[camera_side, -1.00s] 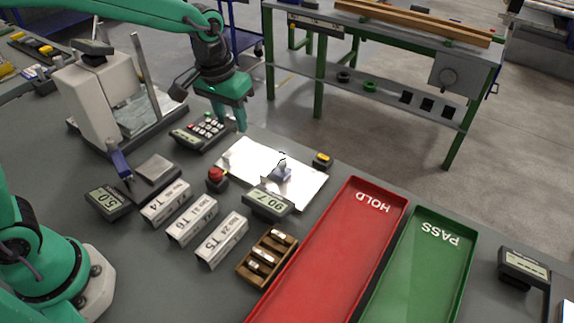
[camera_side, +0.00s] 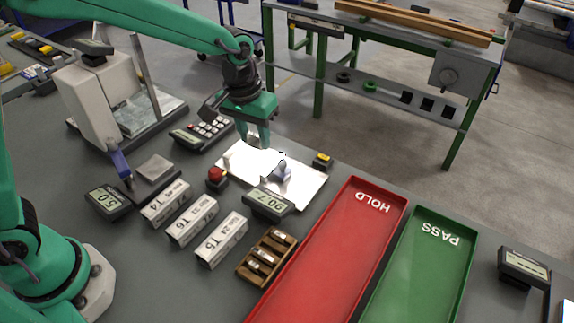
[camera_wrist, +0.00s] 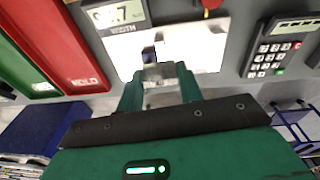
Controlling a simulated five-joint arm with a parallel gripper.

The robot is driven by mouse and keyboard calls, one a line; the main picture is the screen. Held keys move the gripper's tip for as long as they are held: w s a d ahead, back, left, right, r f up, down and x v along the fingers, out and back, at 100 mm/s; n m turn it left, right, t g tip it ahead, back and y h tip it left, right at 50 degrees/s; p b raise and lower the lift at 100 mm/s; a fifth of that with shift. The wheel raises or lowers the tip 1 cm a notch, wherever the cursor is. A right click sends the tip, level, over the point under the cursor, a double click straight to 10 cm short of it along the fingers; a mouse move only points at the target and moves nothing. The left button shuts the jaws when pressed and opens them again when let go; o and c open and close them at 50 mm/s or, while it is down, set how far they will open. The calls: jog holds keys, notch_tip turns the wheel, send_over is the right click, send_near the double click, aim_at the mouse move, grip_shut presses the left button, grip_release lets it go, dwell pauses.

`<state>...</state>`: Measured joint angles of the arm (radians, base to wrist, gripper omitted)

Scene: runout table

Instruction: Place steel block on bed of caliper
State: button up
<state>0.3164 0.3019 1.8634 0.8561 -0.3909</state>
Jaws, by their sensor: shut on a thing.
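The caliper's bed looks like a bright white plate (camera_side: 308,191), with a small blue-grey part (camera_side: 283,172) standing on it. A readout (camera_side: 269,202) at the plate's front edge shows about 90.7. My gripper (camera_side: 254,141) is over the plate's back left part, fingers pointing down. In the wrist view, my gripper (camera_wrist: 160,88) is shut on a small grey block (camera_wrist: 158,72), which I take for the steel block. The bright plate (camera_wrist: 205,50) lies behind it, beside the blue-grey part (camera_wrist: 149,53). I cannot tell whether the block touches the plate.
A red button (camera_side: 216,175) stands left of the plate and a small yellow-topped box (camera_side: 322,160) at its right. Marked blocks (camera_side: 192,222) and a wooden rack (camera_side: 267,254) stand in front. The red HOLD tray (camera_side: 330,260) and green PASS tray (camera_side: 420,270) lie to the right.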

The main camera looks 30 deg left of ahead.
jog(key=w+a+f, duration=0.5)
jog(key=a, duration=0.1)
jog(key=shift+w+a, duration=0.15)
jog(key=shift+f, duration=2)
jog(key=shift+f, duration=0.6)
jog(key=o, duration=1.1)
jog(key=shift+a, duration=0.1)
jog(key=shift+r, duration=0.15)
